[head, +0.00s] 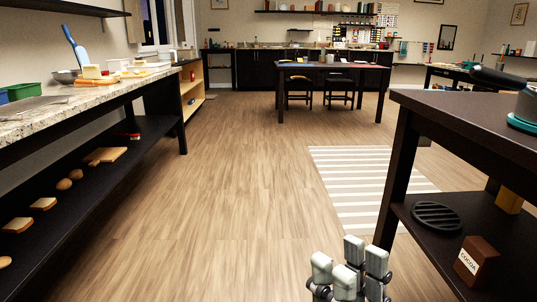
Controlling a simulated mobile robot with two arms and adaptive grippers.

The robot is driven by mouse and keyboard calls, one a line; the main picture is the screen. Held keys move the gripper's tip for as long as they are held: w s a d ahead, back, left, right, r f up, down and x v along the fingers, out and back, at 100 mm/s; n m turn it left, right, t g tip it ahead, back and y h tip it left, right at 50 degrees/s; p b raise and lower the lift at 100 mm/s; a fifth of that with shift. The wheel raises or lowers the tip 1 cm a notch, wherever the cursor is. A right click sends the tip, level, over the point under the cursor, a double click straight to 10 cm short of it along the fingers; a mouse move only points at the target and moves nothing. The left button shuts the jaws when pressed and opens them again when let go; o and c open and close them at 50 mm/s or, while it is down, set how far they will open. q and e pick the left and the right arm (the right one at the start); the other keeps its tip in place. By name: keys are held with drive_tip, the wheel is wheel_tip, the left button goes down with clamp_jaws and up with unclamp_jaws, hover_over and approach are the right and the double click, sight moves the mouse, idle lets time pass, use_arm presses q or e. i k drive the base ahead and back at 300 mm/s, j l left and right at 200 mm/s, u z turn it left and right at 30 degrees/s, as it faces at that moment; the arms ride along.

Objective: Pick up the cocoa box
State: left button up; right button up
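The cocoa box (476,262) is a brown box with a white label reading COCOA. It stands on the dark lower shelf of the right-hand table, near the right edge of the head view. My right gripper (350,265) shows at the bottom centre, over the floor, left of the table and apart from the box. Its pale grey finger parts stand apart with nothing seen between them, so it looks open and empty. Its lower part is cut off by the frame. My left gripper is not in view.
A black round grate (437,216) and a tan block (509,200) share the lower shelf (420,262). The table top (470,110) overhangs it, with a leg (394,180) at its left corner. The wooden floor (230,200) is clear. A counter (60,115) stands left.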

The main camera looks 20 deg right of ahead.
sight(475, 261)
drive_tip(key=i+z, duration=0.25)
drive_tip(key=i, duration=0.2)
drive_tip(key=i+j+z, duration=0.2)
drive_tip(key=i, duration=0.2)
drive_tip(key=i+j+z, duration=0.1)
drive_tip(key=i+z, duration=0.15)
drive_tip(key=i, duration=0.2)
drive_tip(key=z, duration=3.2)
